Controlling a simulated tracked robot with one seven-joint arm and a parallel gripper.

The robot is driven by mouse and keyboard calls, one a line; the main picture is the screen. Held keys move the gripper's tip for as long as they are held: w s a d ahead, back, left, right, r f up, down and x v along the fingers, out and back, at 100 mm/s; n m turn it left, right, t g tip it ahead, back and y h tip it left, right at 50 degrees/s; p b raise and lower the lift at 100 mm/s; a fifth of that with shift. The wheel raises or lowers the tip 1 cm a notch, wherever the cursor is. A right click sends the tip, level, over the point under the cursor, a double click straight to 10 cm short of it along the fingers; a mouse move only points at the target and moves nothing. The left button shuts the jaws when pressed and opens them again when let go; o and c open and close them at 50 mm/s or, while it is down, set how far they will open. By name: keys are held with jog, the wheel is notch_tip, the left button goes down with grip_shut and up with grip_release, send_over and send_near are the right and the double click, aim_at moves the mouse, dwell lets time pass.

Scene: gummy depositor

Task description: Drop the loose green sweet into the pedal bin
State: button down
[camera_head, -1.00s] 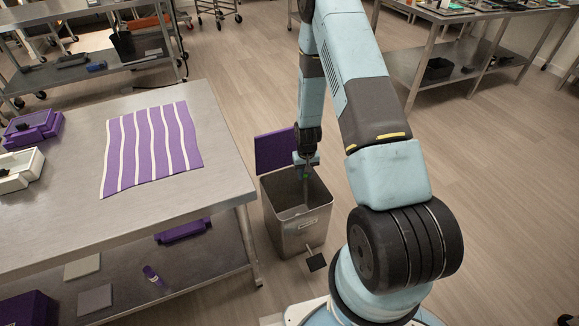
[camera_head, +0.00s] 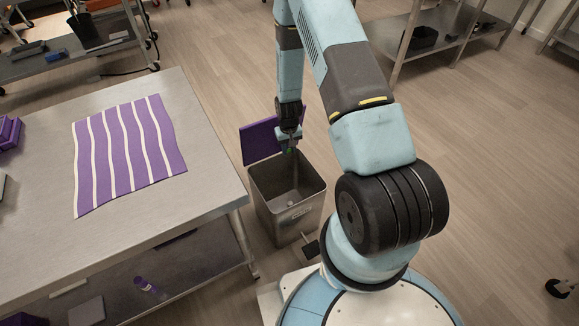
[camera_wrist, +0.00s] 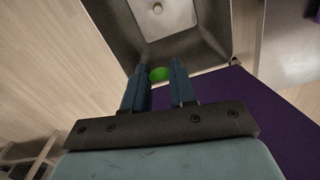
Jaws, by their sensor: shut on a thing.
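The green sweet (camera_wrist: 159,74) is between the two fingertips of my gripper (camera_wrist: 160,76) in the wrist view, and the gripper is shut on it. In the head view the sweet shows as a small green spot (camera_head: 289,150) at the tip of my gripper (camera_head: 290,147). The pedal bin (camera_head: 297,212) is a grey metal box on the floor with its purple lid (camera_head: 261,141) open at the back. My gripper is at the bin's far side, near the lid. In the wrist view the open bin (camera_wrist: 212,50) lies beyond the fingertips, with a small pale round thing (camera_wrist: 157,8) at its bottom.
A steel table (camera_head: 215,180) with a purple and white striped mat (camera_head: 128,152) stands left of the bin. The bin's dark pedal (camera_head: 311,249) sticks out near my base. Other steel tables stand at the back; the floor right of my arm is open.

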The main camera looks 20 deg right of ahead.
notch_tip(320, 180, down, 16)
jog(key=s+n, duration=0.1)
jog(key=n, duration=0.1)
jog(key=shift+s, duration=0.35)
jog(key=shift+r, duration=0.1)
jog(key=c, duration=0.8)
grip_release()
notch_tip(320, 180, up, 14)
jog(key=shift+f, duration=0.15)
dwell(0.4)
